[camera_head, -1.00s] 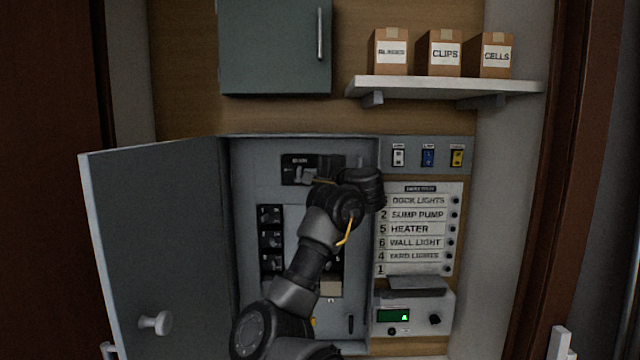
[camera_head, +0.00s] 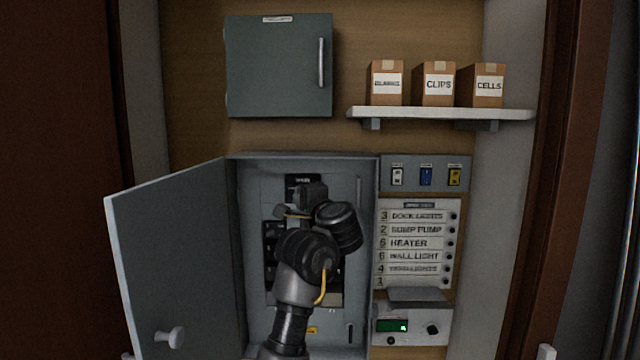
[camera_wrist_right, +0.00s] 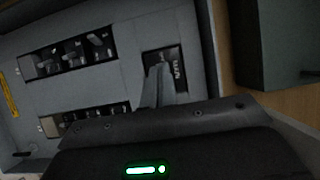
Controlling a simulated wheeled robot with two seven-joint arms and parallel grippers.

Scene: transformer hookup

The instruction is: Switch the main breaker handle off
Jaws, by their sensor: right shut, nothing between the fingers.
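The main breaker (camera_head: 299,180) is a black block at the top of the open grey panel. In the head view my right gripper (camera_head: 311,192) covers most of it, and its handle is hidden. In the right wrist view the main breaker (camera_wrist_right: 177,56) shows just beyond the grey fingers of my right gripper (camera_wrist_right: 160,72). The fingers are shut and look empty, with their tips over the breaker's face. I cannot tell whether they touch the handle, or which way it sits. My left gripper is not in view.
The panel door (camera_head: 175,260) hangs open at the left. Rows of smaller breakers (camera_wrist_right: 72,56) sit below the main one. A label board (camera_head: 415,240) and switches (camera_head: 426,176) are at the right. A closed grey cabinet (camera_head: 275,70) and a shelf (camera_head: 440,114) are above.

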